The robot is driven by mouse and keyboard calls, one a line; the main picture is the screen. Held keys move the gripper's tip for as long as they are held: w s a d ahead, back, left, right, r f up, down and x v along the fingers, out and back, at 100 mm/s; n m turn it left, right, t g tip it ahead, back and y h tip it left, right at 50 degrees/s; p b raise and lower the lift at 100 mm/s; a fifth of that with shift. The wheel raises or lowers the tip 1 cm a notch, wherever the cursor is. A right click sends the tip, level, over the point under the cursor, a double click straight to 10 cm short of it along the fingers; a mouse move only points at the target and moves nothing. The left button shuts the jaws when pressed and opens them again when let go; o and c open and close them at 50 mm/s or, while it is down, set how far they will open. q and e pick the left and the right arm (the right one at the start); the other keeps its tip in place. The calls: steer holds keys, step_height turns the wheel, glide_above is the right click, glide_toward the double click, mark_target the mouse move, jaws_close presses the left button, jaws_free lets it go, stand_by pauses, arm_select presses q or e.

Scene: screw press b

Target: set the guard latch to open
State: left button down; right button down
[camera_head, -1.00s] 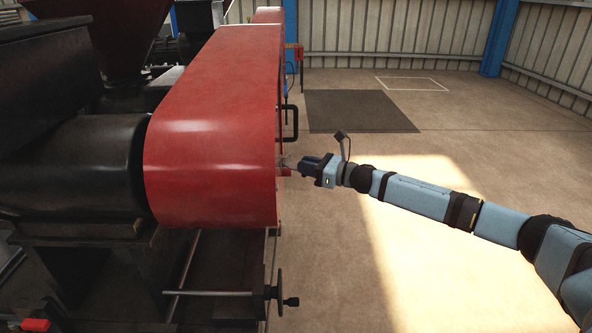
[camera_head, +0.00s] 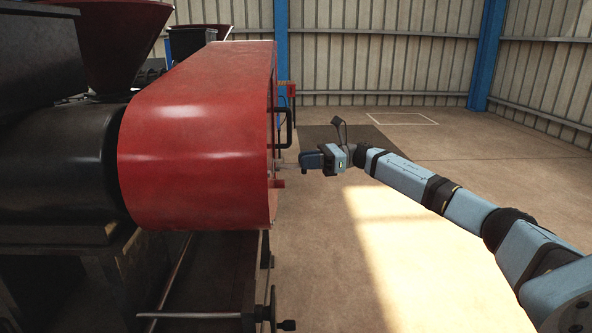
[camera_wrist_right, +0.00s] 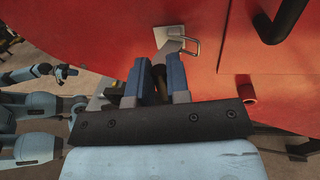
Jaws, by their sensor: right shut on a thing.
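The red guard (camera_head: 195,150) fills the middle left of the head view, and its outer face fills much of the right wrist view (camera_wrist_right: 225,62). On that face is the guard latch, a small metal plate (camera_wrist_right: 170,37) with a wire loop (camera_wrist_right: 190,46). My right gripper (camera_wrist_right: 159,85) is at the latch, its blue fingers shut on a part between them; the fingers hide much of it. In the head view my right gripper (camera_head: 300,161) reaches the guard's right edge. A small part of my left arm, perhaps its gripper (camera_wrist_right: 65,72), shows in the wrist view; its jaws are too small to judge.
A black handle (camera_head: 287,128) stands out from the guard above the latch. A short red stub (camera_wrist_right: 247,90) sticks out beside my right gripper. A handwheel (camera_head: 272,318) is low on the machine. The floor (camera_head: 440,240) to the right is clear.

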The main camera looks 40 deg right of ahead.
steer(key=shift+r, duration=0.1)
stand_by(0.3)
steer(key=c, duration=1.1)
jaws_free()
steer(key=b+v, duration=0.1)
steer(key=v, duration=1.3)
steer(key=shift+w, duration=0.1)
